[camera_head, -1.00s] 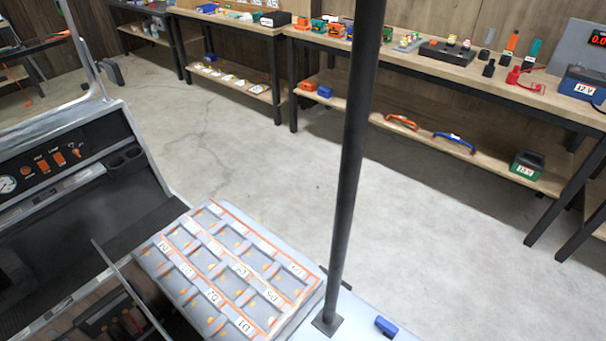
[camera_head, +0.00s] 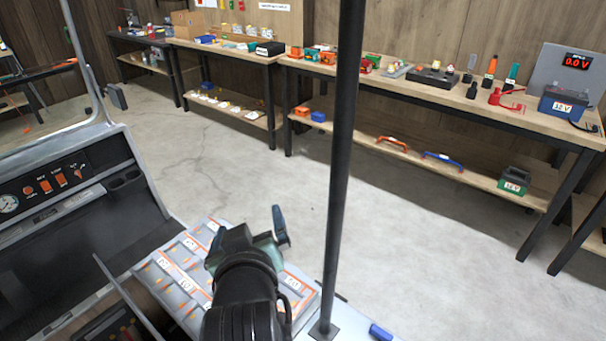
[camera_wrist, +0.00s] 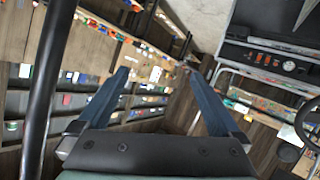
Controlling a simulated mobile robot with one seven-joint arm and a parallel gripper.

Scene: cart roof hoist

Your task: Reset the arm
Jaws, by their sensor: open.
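My arm rises into the head view from the bottom, over the panel with labelled compartments (camera_head: 175,285). My gripper (camera_head: 280,225) is at its upper end, left of the dark upright post (camera_head: 341,170). One blue finger shows clearly there. In the wrist view both blue fingers of my gripper (camera_wrist: 158,85) stand wide apart with nothing between them. My gripper is open and empty. The wrist picture is tilted. My arm hides the middle of the panel in the head view.
The post also shows at the left of the wrist view (camera_wrist: 45,90). The cart dashboard (camera_head: 60,190) lies left. A blue block (camera_head: 380,332) lies right of the post base. Workbenches (camera_head: 450,105) with tools and batteries line the back. The concrete floor between is clear.

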